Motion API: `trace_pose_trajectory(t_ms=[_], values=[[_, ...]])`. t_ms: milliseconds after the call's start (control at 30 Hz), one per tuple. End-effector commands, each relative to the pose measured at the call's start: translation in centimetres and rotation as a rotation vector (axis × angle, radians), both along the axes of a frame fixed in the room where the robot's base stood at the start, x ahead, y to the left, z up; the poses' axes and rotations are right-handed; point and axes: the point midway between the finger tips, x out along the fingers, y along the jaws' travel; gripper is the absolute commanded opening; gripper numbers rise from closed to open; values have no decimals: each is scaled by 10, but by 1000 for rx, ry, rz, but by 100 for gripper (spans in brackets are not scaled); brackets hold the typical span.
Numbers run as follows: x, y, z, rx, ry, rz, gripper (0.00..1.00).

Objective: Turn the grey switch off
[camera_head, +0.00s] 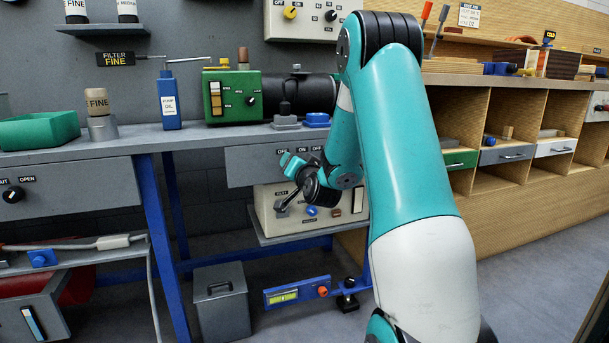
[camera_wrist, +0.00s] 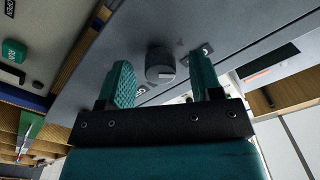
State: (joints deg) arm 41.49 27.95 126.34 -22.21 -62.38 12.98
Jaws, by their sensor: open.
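The grey switch (camera_wrist: 160,66) shows in the wrist view as a round grey knob on a grey panel (camera_wrist: 105,55). My gripper (camera_wrist: 160,72) is open, with one teal finger on each side of the knob and visible gaps between. How far the fingertips are from the panel is unclear. In the head view my gripper (camera_head: 291,163) is at the grey panel (camera_head: 245,172) under the bench, by OFF and ON labels. There the knob is hidden behind my gripper.
A beige control box (camera_head: 268,223) with several knobs sits on a shelf just below my gripper. A green machine (camera_head: 233,98) and a blue oil bottle (camera_head: 170,98) stand on the bench above. A grey bin (camera_head: 221,300) stands on the floor. Wooden cubbies (camera_head: 470,102) are at right.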

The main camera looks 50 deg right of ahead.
Motion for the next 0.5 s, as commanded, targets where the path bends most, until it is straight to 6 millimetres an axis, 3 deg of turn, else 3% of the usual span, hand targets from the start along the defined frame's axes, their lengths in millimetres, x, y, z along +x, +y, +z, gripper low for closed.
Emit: trace_pose_trajectory(t_ms=[500], values=[[-97,61,-7,-7,-2,3,59]])
